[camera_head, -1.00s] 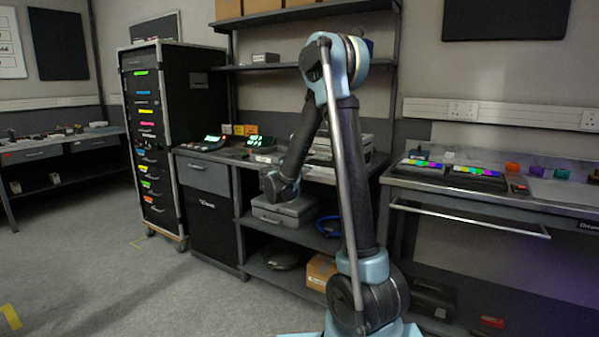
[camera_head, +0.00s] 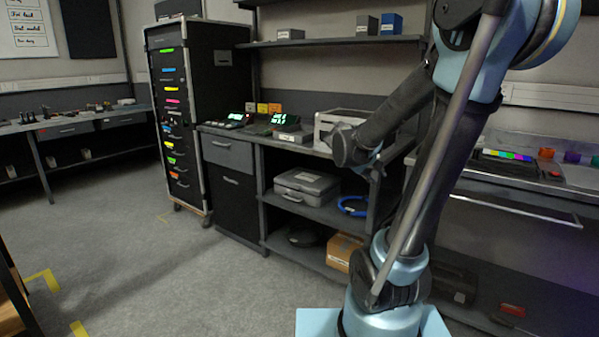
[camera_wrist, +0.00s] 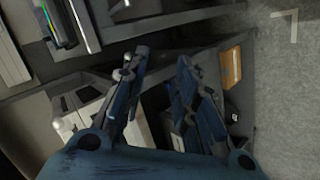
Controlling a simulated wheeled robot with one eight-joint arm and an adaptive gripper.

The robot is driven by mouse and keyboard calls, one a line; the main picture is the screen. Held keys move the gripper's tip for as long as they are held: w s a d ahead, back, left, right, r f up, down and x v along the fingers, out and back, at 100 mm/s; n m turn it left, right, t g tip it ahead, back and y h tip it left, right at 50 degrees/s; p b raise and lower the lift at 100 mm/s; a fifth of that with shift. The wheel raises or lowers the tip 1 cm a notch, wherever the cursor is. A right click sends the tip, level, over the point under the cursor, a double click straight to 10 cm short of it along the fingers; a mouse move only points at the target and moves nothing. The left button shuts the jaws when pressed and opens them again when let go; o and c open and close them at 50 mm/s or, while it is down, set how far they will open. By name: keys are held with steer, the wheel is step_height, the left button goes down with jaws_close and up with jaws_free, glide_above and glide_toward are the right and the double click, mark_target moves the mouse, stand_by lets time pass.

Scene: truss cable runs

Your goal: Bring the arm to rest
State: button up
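My arm (camera_head: 440,150) stands on the right of the head view, folded at a high elbow, with its forearm slanting down left to a dark wrist in front of the bench. My gripper (camera_wrist: 162,58) shows in the wrist view with its two fingers apart and nothing visible between them. In the head view the fingers cannot be made out clearly. The wrist view looks past the fingers onto shelving, with a cardboard box (camera_wrist: 231,68) to their right.
A bench with shelves holds a grey case (camera_head: 306,184), a blue cable coil (camera_head: 352,206) and a cardboard box (camera_head: 343,250). A tall black rack cabinet (camera_head: 178,120) stands left of it. A second bench (camera_head: 520,190) is at right. Open carpet (camera_head: 130,250) lies at front left.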

steer(key=s+a+f+m+g+y, duration=0.1)
steer(key=s+f, duration=0.3)
steer(key=s, duration=0.4)
steer(key=s+a+f+m+g+y, duration=0.1)
steer(key=s+a+f+y, duration=0.2)
steer(key=s, duration=0.6)
steer(key=s+a+f+m+g+y, duration=0.2)
steer(key=s+a+f+y, duration=0.1)
steer(key=s, duration=0.5)
steer(key=shift+s+f+y, duration=0.25)
steer(key=shift+f+y, duration=0.05)
steer(key=shift+f, duration=0.5)
steer(key=shift+w+f, duration=0.2)
steer(key=shift+w, duration=0.2)
